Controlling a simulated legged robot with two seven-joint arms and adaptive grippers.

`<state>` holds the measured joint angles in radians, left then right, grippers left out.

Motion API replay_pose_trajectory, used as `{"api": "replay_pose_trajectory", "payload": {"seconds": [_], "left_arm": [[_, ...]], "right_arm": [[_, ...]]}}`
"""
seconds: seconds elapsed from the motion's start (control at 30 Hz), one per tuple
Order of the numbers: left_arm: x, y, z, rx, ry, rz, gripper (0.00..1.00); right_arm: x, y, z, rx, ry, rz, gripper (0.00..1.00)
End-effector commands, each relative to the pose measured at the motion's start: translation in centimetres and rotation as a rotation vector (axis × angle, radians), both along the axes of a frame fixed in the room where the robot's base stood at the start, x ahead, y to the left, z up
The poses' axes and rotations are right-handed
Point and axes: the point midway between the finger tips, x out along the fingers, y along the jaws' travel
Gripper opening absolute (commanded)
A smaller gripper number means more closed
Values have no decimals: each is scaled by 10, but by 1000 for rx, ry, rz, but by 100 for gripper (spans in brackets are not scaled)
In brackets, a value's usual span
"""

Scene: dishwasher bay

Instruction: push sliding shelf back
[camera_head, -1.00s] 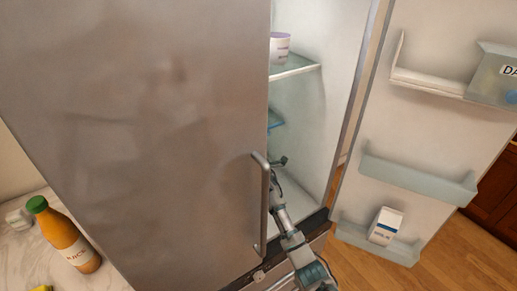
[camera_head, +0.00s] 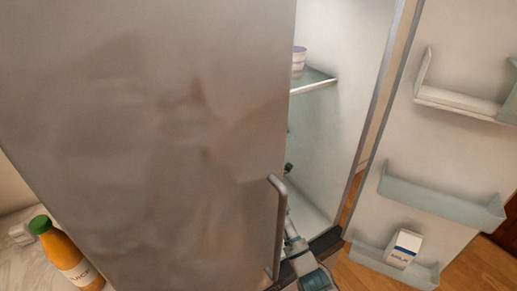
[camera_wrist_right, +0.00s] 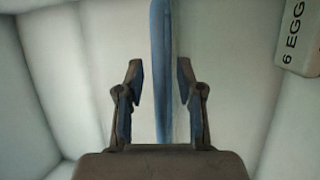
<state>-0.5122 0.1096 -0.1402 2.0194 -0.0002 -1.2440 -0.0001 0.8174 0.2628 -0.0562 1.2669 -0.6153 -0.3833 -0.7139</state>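The fridge interior shows in a narrow gap right of the closed-looking steel door (camera_head: 150,130). In the right wrist view the blue edge of a shelf (camera_wrist_right: 161,60) runs upright between the fingers of my right gripper (camera_wrist_right: 160,78). The fingers are apart, with space on both sides of the edge; I cannot tell how deep it sits between them. In the head view my right arm reaches into the fridge past the door handle, and the gripper is mostly hidden behind the door. The blue shelf is hidden there too. My left gripper is not in view.
A glass shelf (camera_head: 314,84) holds a white cup (camera_head: 299,62). The door handle (camera_head: 279,225) stands close to my right arm. The open right door has bins (camera_head: 440,200) and a milk carton (camera_head: 404,248). An egg box (camera_wrist_right: 301,38) is at the wrist view's upper right. A juice bottle (camera_head: 64,254) stands left.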

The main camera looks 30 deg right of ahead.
Motion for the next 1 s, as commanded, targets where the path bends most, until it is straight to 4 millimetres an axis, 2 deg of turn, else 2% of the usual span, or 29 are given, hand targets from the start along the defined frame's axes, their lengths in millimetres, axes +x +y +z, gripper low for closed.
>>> {"api": "replay_pose_trajectory", "payload": {"seconds": [0.27,0.37,0.7,0.83,1.0], "left_arm": [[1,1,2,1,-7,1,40],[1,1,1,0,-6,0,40],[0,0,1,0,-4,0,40],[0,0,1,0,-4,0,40],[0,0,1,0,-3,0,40]], "right_arm": [[-8,5,-4,-3,3,2,37],[-22,10,-7,-5,3,2,37],[-88,29,-22,0,5,2,37],[-103,34,-24,1,3,1,37],[-109,35,-25,1,4,-1,37]]}}
